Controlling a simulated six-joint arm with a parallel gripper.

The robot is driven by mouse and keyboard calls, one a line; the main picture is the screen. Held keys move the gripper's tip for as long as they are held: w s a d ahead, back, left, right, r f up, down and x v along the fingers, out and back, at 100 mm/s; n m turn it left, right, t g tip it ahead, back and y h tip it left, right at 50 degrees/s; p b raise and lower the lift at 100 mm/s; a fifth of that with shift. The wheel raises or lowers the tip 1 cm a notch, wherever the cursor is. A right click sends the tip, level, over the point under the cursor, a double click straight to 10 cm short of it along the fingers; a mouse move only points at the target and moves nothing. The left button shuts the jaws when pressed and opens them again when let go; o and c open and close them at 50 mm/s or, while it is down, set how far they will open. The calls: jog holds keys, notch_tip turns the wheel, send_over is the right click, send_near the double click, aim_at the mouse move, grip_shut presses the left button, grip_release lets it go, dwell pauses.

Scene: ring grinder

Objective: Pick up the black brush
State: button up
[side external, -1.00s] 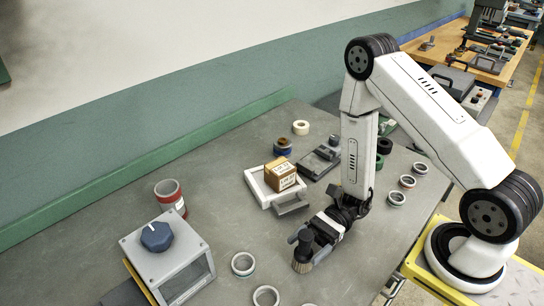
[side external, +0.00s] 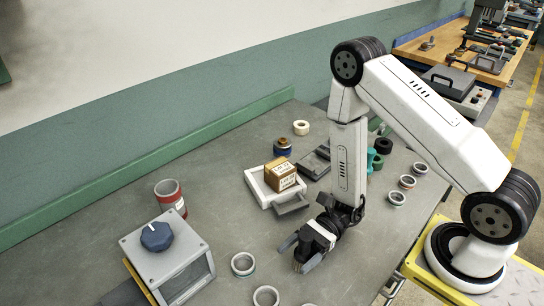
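My gripper (side external: 296,257) is low over the grey workbench, pointing down and to the left. Its two grey fingers are spread apart, one toward the upper left and one toward the lower right. The black brush cannot be made out now. The place where it stood upright, bristles down, is at the fingers, so the gripper seems to cover it. Whether the fingers touch it cannot be seen.
A grey box with a blue knob (side external: 157,236) and a red-grey cylinder (side external: 170,196) stand left. Two rings (side external: 243,264) (side external: 266,297) lie close by at lower left. A white tray (side external: 262,190) holding a cardboard box (side external: 280,175) is behind. Bench (side external: 225,215) between is clear.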

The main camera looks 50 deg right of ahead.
aim_at(297, 258)
grip_shut()
jog(key=shift+r, duration=0.1)
notch_tip(297, 258, up, 10)
dwell(1.1)
dwell(0.6)
